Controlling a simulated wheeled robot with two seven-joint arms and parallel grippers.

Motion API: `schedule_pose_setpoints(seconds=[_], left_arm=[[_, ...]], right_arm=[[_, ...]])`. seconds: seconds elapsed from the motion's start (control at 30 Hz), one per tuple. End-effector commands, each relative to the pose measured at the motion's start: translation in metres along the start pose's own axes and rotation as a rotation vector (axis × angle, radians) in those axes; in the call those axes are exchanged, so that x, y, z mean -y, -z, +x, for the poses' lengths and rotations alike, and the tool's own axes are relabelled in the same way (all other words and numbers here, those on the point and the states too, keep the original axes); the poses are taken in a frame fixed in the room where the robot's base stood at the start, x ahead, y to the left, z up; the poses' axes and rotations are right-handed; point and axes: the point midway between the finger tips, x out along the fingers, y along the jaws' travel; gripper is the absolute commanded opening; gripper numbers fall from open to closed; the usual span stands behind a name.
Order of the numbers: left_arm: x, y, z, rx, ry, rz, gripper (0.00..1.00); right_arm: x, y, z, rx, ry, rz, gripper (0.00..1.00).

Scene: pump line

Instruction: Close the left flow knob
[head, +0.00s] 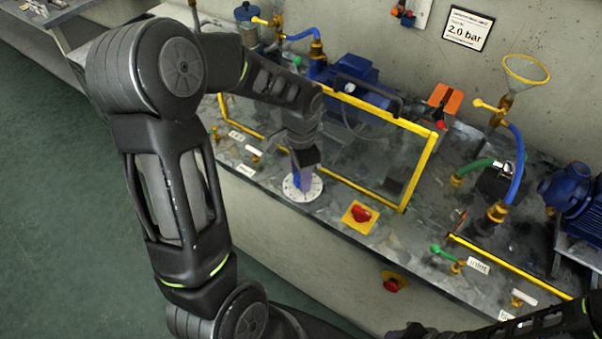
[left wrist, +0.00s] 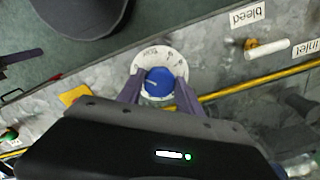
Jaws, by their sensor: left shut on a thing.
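The left flow knob is a blue knob (left wrist: 158,83) on a round white dial plate (left wrist: 178,64) with dark markings. In the head view the white dial (head: 302,190) lies on the bench top near its front edge, and only a bit of blue shows above it. My left gripper (head: 301,172) reaches down onto the knob from above. In the left wrist view its two fingers (left wrist: 159,90) stand on either side of the knob and are shut on it. My right gripper cannot be made out; dark parts of my own show at the bottom right of the head view.
A yellow-framed clear guard (head: 418,172) stands just behind the dial. A red knob on a yellow plate (head: 360,215) is to its right. Blue pumps (head: 360,80) and hoses fill the back.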

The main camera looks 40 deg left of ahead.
Motion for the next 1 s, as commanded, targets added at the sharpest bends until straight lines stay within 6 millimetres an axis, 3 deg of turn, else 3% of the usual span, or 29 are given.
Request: schedule_pose_setpoints(seconds=[0.43,0.47,0.7,1.0], left_arm=[[0.0006,0.0006,-0.0006,-0.001,0.002,0.017,0.01],[0.0006,0.0006,-0.0006,-0.001,0.002,0.017,0.43],[0.0003,0.0003,-0.0003,-0.001,0.001,0.015,0.63],[0.0004,0.0003,-0.0017,-0.001,0.001,0.014,0.64]], right_arm=[[0.0,0.0,-0.0001,0.0,0.0,0.0,0.36],[0.0001,0.0,-0.0001,0.0,0.0,0.0,0.36],[0.0,0.0,-0.0001,0.0,0.0,0.0,0.36],[0.0,0.0,0.0001,0.0,0.0,0.0,0.36]])
